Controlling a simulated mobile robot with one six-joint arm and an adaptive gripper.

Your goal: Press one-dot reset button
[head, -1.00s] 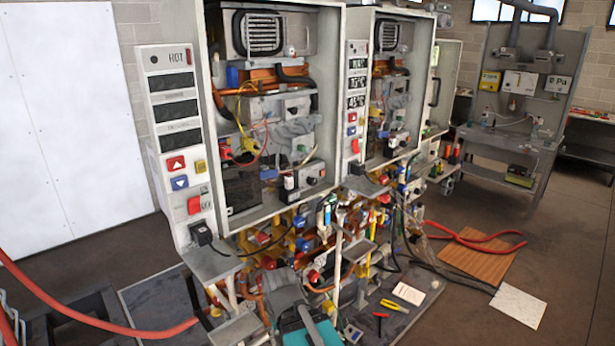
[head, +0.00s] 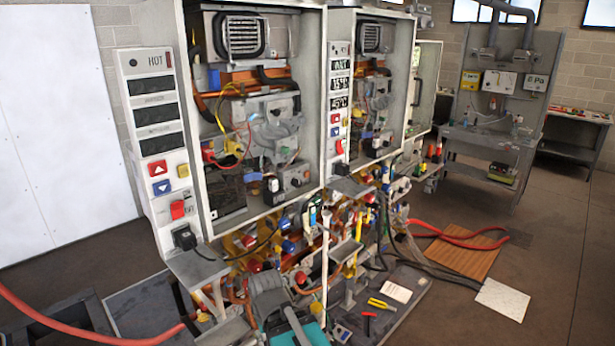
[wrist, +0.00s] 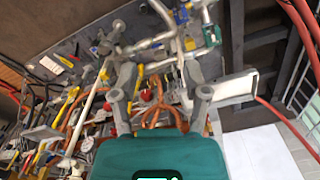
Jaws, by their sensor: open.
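No button with a clearly readable single dot shows; markings this small cannot be made out. The nearest heater's side panel (head: 152,125) carries a red up-arrow button (head: 158,168), a blue down-arrow button (head: 161,187), a yellow button (head: 183,171) and a red button (head: 178,209) lower down. The second heater's panel (head: 339,100) has a red button (head: 337,147) too. My gripper (wrist: 160,78) is open and empty in the wrist view, fingers apart above the clutter of pipes. In the head view my gripper (head: 268,292) is low, below the nearest heater's cabinet.
Pipes and valves (head: 285,250) crowd under the heaters. A red hose (head: 80,326) crosses at lower left. A grey shelf (head: 200,263) juts out under the nearest panel. Tools lie on a floor board (head: 400,312). A wooden board (head: 460,258) and open floor are at right.

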